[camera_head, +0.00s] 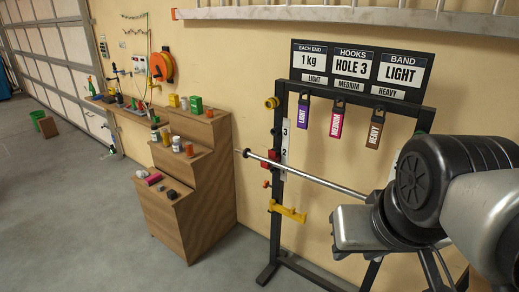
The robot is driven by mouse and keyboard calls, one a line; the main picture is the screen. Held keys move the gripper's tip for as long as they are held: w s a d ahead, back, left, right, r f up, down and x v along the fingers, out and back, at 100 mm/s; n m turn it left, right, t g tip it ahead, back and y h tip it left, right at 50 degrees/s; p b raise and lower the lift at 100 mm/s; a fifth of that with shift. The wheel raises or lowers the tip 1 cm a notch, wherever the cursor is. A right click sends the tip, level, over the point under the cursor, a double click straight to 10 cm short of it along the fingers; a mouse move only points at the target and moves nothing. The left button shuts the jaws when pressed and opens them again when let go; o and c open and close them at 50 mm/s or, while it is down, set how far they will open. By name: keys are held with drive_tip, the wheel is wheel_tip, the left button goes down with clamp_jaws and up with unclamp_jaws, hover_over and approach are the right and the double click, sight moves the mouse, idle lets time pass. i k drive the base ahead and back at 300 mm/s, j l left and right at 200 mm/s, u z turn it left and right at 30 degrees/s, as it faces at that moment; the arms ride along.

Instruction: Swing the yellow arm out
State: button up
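The yellow arm (288,212) is a short bar low on the left upright of the black squat rack (277,235). It points right and slightly downward, with a raised tip at its right end. My gripper (352,232) is at the lower right, to the right of the yellow arm and apart from it in the picture. My arm's large dark joint covers the rack's right side. The fingers cannot be made out, so whether they are open or shut is unclear.
A barbell (325,183) crosses the rack above the yellow arm, by a red hook (269,160). Purple, pink and brown tags hang from the top bar under a sign board (361,70). A stepped wooden shelf (190,195) with small items stands left; floor is clear before it.

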sight(291, 213)
drive_tip(key=i, duration=1.55)
drive_tip(key=j+u, duration=0.05)
drive_tip(key=j, duration=0.05)
